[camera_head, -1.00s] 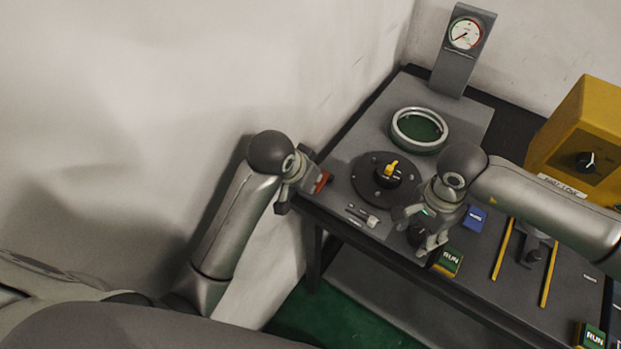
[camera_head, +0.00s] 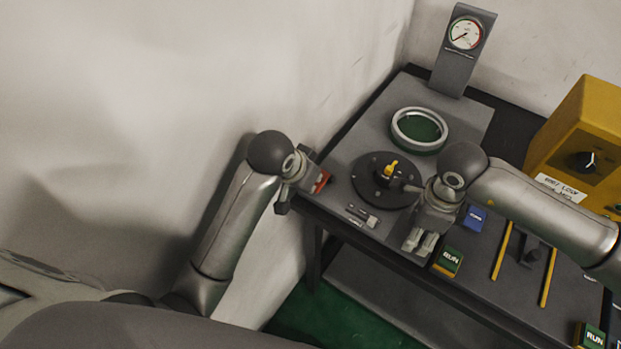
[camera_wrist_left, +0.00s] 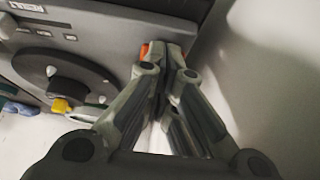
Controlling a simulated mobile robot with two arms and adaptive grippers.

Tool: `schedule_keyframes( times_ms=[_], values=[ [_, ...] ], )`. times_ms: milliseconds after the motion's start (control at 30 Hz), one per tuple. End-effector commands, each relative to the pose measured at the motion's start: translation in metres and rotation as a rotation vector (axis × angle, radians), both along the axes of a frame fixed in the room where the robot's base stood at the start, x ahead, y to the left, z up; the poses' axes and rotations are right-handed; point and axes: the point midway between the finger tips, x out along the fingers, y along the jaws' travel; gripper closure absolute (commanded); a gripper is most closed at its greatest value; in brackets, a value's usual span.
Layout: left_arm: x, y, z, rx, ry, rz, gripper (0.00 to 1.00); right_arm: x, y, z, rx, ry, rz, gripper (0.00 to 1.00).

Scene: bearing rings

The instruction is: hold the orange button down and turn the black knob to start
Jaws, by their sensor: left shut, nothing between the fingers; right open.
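The orange-red button (camera_head: 321,181) is at the left edge of the bench, partly hidden. My left gripper (camera_head: 296,190) is at it. In the left wrist view its fingers (camera_wrist_left: 172,58) are shut together with nothing between them, and orange (camera_wrist_left: 145,50) shows beside and behind the tips. I cannot tell whether the button is pressed. A black knob (camera_head: 582,162) with a white pointer is on the yellow box at right. A black dial (camera_head: 366,180) with a yellow-tipped lever (camera_head: 391,167) lies nearer. My right gripper (camera_head: 420,238) is open and empty, pointing down by the bench's front edge.
A green-centred ring (camera_head: 420,130) and a gauge (camera_head: 465,35) stand behind the dial. A blue block (camera_head: 475,217), a green RUN block (camera_head: 449,261) and yellow rails (camera_head: 502,250) lie right of my right gripper. The wall is close on the left.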

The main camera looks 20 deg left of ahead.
Motion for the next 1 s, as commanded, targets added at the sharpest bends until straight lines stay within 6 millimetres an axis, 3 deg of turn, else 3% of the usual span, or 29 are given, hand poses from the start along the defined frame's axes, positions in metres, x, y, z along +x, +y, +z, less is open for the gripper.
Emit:
schedule_keyframes(
  times_ms=[33,267,467,800,1000],
  values=[
    [-0.0001,-0.0001,-0.0004,0.0,0.001,0.0,1.0,-0.0001,0.0,-0.0001,0.0,0.0,0.001,0.56],
    [-0.0001,-0.0001,-0.0004,0.0,0.001,0.0,1.0,-0.0001,0.0,-0.0002,0.0,0.0,0.002,0.84],
    [-0.0001,-0.0001,-0.0004,0.0,0.001,0.0,1.0,0.0001,-0.0002,-0.0001,-0.001,0.0,0.036,0.84],
    [-0.0001,0.0,-0.0004,0.0,0.001,0.0,1.0,0.0,-0.0003,-0.0001,0.0,0.001,0.348,0.84],
    [-0.0001,0.0,-0.0004,0.0,0.001,0.0,1.0,-0.0002,-0.0003,-0.0003,0.0,0.001,0.37,0.84]
  ],
)
